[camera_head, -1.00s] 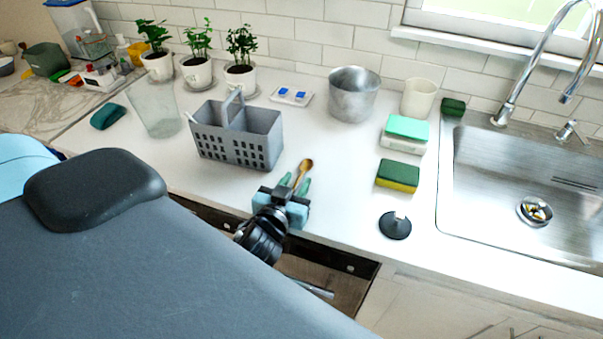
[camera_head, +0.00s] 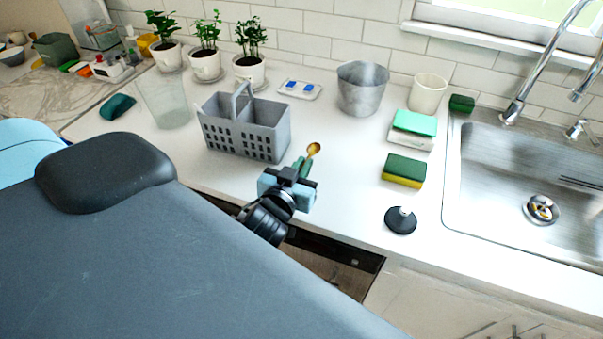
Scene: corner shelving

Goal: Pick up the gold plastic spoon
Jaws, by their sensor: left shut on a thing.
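The gold spoon (camera_head: 314,149) shows its bowl just beyond the tips of my left gripper (camera_head: 303,167). The gripper is over the front part of the white counter, in front of the grey caddy. Its green-tipped fingers are shut on the spoon's handle, and the gripper hides most of the handle. I cannot tell whether the spoon is clear of the counter. My right gripper is not in view.
The grey caddy (camera_head: 246,137) stands close behind and left of the gripper. A green and yellow sponge (camera_head: 404,171) and a black round stopper (camera_head: 400,221) lie to the right. A metal pot (camera_head: 361,90) stands behind. The sink (camera_head: 520,180) is far right.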

